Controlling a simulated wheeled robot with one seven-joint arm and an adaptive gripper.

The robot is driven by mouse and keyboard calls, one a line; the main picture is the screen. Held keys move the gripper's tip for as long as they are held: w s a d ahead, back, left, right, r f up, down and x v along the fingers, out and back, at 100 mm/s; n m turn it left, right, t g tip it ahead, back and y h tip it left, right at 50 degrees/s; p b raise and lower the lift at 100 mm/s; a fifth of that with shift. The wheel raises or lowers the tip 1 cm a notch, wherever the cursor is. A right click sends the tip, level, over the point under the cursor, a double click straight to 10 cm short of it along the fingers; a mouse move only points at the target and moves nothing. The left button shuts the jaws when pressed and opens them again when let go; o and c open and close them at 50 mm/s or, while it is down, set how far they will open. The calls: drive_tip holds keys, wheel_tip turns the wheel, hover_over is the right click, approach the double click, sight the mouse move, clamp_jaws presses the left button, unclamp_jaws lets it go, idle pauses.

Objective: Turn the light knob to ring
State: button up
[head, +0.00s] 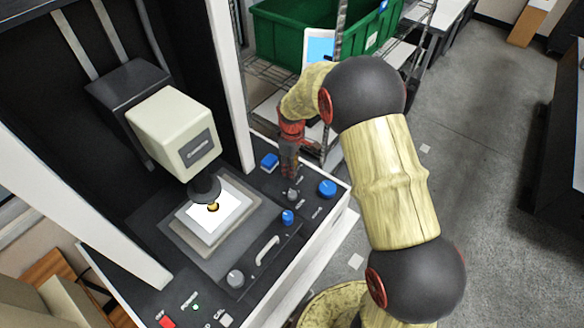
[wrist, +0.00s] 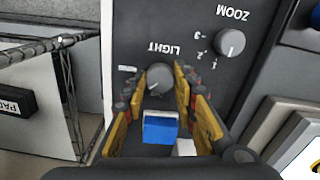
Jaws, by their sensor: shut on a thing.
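The light knob (wrist: 160,78) is a grey round knob on the dark panel, under the upside-down word LIGHT in the wrist view. A pale pointer mark shows on its lower part, but its exact aim is hard to read. A small pale label, too blurred to read, is left of the knob; other labels around it are hidden. My gripper (wrist: 160,84) points down over the panel with its yellow-and-dark fingers on both sides of the knob, shut on it. In the head view my gripper (head: 289,172) reaches the panel's back right and hides the light knob.
A grey zoom knob (wrist: 230,42) sits close by. A blue block (wrist: 160,127) with a white part beside it is close to the fingers. Blue knobs (head: 327,188) and a handle (head: 267,250) stand on the panel. A wire rack with a green bin (head: 290,38) is behind.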

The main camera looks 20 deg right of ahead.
drive_tip(key=shift+m, duration=0.3)
drive_tip(key=m, duration=0.3)
drive_tip(key=shift+m+p, duration=0.3)
drive_tip(key=shift+p, duration=0.05)
drive_tip(key=shift+m, duration=2.3)
drive_tip(key=o, duration=1.1)
drive_tip(key=shift+o, duration=0.2)
wheel_tip(320, 180, up, 12)
